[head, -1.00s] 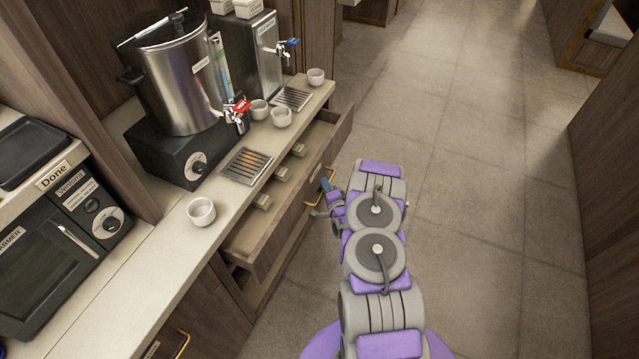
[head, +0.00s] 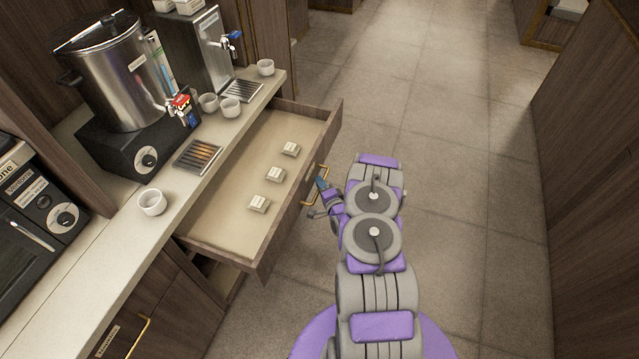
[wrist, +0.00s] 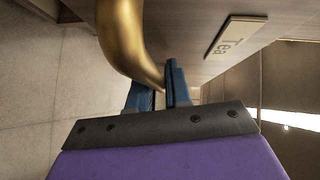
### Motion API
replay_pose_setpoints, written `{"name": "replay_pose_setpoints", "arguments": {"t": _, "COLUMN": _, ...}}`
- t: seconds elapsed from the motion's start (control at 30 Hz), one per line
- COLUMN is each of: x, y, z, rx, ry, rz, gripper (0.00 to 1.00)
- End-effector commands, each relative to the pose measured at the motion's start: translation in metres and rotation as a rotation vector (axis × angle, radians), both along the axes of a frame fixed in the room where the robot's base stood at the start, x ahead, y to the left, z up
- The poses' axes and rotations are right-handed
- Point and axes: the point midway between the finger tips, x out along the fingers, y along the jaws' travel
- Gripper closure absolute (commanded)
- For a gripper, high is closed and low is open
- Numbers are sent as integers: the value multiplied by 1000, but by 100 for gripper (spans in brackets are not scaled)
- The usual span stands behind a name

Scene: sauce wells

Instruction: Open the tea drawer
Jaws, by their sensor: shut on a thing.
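The tea drawer (head: 215,218) is pulled well out from under the counter in the head view. Three small pale labelled boxes, one of them the middle box (head: 275,174), lie on its floor. Its brass handle (head: 318,187) is on the drawer front. In the wrist view the brass handle (wrist: 122,35) runs between the blue fingers, beside a "Tea" label (wrist: 236,37) on the front. My gripper (wrist: 155,85) is shut on the handle; in the head view my gripper (head: 322,198) is at the drawer front.
The counter (head: 118,235) holds a large metal urn (head: 112,75), a second dispenser (head: 195,45), several white cups and drip trays. Another drawer with a brass handle (head: 140,335) is at lower left. The tiled floor (head: 450,200) right of my arm is clear.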

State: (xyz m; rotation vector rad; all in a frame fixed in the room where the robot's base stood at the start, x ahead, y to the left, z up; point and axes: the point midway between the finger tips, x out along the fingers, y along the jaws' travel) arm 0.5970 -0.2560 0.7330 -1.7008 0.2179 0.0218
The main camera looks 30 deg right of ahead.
Motion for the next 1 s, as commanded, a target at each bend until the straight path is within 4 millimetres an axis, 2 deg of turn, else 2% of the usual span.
{"name": "replay_pose_setpoints", "arguments": {"t": 0.03, "x": -3, "y": 4, "z": -6, "rx": 7, "ry": 14, "rz": 6, "gripper": 100}}
{"name": "replay_pose_setpoints", "arguments": {"t": 0.3, "x": -3, "y": 4, "z": -7, "rx": 8, "ry": 15, "rz": 6, "gripper": 100}}
{"name": "replay_pose_setpoints", "arguments": {"t": 0.33, "x": -3, "y": 4, "z": -7, "rx": 8, "ry": 15, "rz": 6, "gripper": 79}}
{"name": "replay_pose_setpoints", "arguments": {"t": 0.5, "x": -2, "y": 2, "z": -5, "rx": 6, "ry": 10, "rz": 4, "gripper": 63}}
{"name": "replay_pose_setpoints", "arguments": {"t": 0.8, "x": -4, "y": -1, "z": -2, "rx": 6, "ry": 5, "rz": 1, "gripper": 62}}
{"name": "replay_pose_setpoints", "arguments": {"t": 1.0, "x": -29, "y": 1, "z": 2, "rx": 11, "ry": 8, "rz": -4, "gripper": 62}}
